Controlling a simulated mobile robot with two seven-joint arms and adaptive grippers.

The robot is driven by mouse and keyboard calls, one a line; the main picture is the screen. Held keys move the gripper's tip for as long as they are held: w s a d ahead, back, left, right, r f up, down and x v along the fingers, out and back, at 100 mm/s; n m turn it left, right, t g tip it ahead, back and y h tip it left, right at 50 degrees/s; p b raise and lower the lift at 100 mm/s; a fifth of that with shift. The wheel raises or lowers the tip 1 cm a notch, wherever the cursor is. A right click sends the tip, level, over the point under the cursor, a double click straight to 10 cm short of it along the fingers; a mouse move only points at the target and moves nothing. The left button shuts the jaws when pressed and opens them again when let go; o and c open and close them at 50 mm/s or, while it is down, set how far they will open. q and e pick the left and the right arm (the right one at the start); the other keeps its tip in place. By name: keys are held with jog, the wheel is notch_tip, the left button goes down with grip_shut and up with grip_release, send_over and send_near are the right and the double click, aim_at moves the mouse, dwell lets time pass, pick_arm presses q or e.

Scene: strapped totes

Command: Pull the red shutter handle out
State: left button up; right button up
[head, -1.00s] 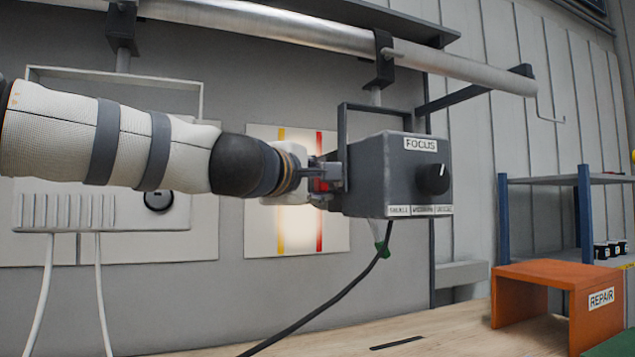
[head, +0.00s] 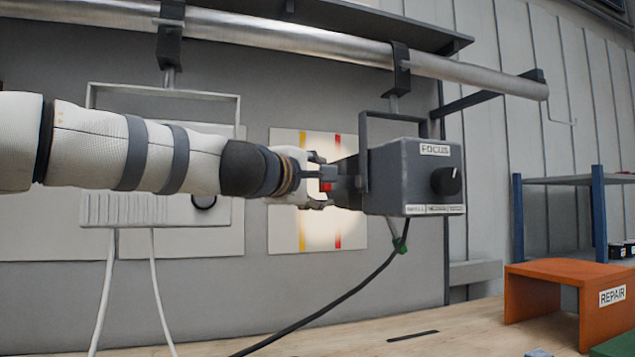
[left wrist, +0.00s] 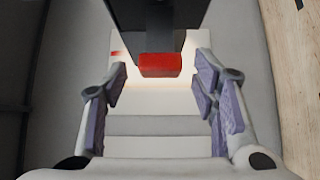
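The red shutter handle (head: 326,187) is a small red block at the left side of a grey lamp box (head: 386,175) labelled FOCUS. A dark part lies between handle and box. My left gripper (head: 324,187) reaches in from the left, with one finger above and one below the handle. In the left wrist view my left gripper (left wrist: 160,80) is open. The red handle (left wrist: 160,65) shows between and just ahead of the fingertips, with a gap on both sides. My right gripper is not in view.
The box hangs by a bracket from a metal pipe (head: 300,42). A black cable (head: 345,297) hangs below it. A striped white panel (head: 285,232) is on the wall behind. An orange REPAIR stand (head: 560,275) sits on the wooden bench (head: 465,328) at right.

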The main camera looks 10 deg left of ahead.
pick_arm(q)
jog(key=shift+s, duration=0.1)
jog(key=s+a, duration=0.2)
jog(key=s, duration=0.9)
jog(key=shift+s+a, duration=0.15)
jog(key=shift+s, duration=0.2)
